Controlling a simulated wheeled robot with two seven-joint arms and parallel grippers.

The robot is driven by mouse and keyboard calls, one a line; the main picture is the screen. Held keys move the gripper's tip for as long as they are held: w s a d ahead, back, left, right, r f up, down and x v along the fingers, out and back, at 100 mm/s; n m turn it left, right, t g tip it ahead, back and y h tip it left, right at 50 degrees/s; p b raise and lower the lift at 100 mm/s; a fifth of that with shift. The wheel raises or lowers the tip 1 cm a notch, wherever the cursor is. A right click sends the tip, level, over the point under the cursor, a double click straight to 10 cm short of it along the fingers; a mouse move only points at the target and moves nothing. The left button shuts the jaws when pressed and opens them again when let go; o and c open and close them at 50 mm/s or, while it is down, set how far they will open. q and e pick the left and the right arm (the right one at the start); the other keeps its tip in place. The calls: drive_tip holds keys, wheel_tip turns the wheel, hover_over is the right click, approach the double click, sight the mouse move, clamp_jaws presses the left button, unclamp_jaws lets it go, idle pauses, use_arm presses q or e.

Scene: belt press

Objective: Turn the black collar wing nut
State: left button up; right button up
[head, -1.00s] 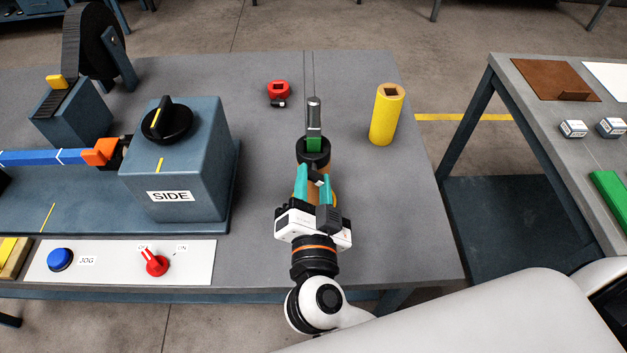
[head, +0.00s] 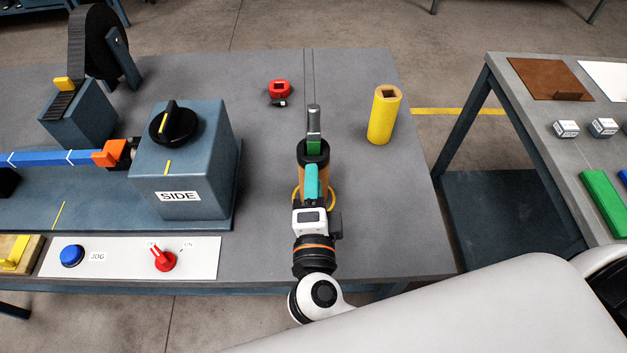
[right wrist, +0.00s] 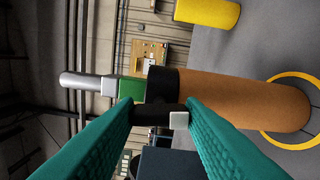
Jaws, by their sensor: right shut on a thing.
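A tan-brown post (head: 300,155) with a black collar (head: 313,148) at its top stands at the right part of the bench. A green piece (head: 314,147) and a grey metal rod (head: 314,120) stick out past the collar. In the right wrist view, the wing nut (right wrist: 152,114) is a dark bar with a pale tip (right wrist: 179,120) at the black collar (right wrist: 162,84). My right gripper (right wrist: 160,115) is shut on the wing nut, one teal finger at each end. In the head view my right gripper (head: 312,170) hides the wing nut. My left gripper is out of view.
A blue-grey box marked SIDE (head: 180,165) with a black knob (head: 173,124) stands left of the post. A yellow tube (head: 383,118) stands to the right, and a red part (head: 279,89) lies behind. The bench between them is clear.

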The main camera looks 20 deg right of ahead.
drive_tip(key=shift+m, duration=0.7)
drive_tip(key=o, duration=1)
drive_tip(key=shift+s, duration=0.1)
drive_tip(key=b+v, duration=0.2)
drive_tip(key=v, duration=1)
drive_tip(key=shift+b, duration=0.4)
drive_tip(key=shift+f, duration=0.1)
